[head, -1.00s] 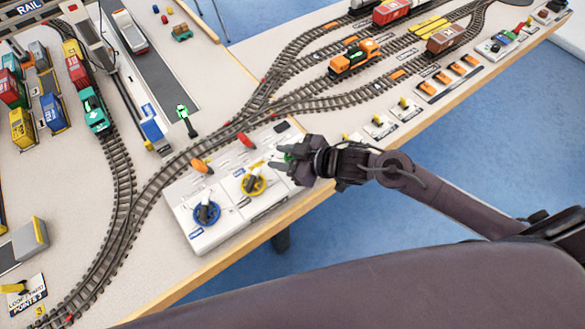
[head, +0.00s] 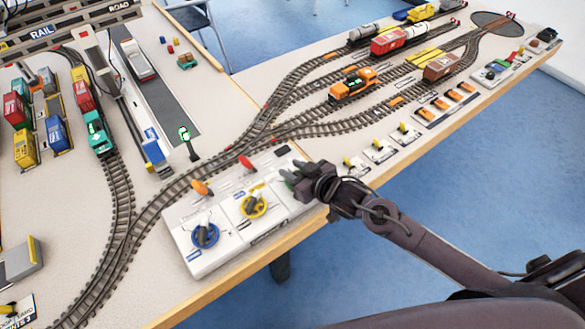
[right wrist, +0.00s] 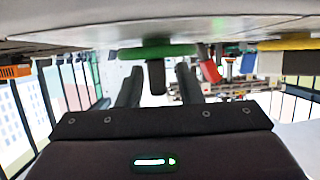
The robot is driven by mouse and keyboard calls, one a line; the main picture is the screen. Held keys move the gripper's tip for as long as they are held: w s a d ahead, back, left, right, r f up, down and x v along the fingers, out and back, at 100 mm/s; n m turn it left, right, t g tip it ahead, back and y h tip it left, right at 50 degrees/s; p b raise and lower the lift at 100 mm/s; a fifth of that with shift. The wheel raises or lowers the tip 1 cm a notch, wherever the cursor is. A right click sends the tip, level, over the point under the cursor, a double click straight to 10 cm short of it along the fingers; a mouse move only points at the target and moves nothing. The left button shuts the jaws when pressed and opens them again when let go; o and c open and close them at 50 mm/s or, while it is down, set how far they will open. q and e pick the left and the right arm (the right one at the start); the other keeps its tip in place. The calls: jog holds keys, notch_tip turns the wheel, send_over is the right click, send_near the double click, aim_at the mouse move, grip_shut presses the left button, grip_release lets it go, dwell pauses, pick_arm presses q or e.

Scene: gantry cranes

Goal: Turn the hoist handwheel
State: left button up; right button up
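A white control panel (head: 216,257) lies at the table's front edge. It has a blue handwheel (head: 205,235) at left and a yellow handwheel (head: 254,205) in the middle, both with dark knobs. A green handwheel (right wrist: 157,52) shows in the right wrist view; in the head view it is mostly hidden by my right gripper. Its dark handle (right wrist: 156,77) stands between the spread fingers of my right gripper (right wrist: 158,88), with a gap on each side. In the head view my right gripper (head: 291,175) is at the panel's right end. I cannot read which wheel is the hoist.
An orange lever (head: 201,188) and a red lever (head: 246,163) stand behind the wheels. Curved track (head: 150,212) runs along the panel's back. A green-lit signal post (head: 186,138) stands beyond it. Small yellow switches (head: 378,143) line the edge to the right.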

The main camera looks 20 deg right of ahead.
jog(key=shift+w+a+f, duration=0.1)
jog(key=shift+w, duration=0.15)
grip_shut()
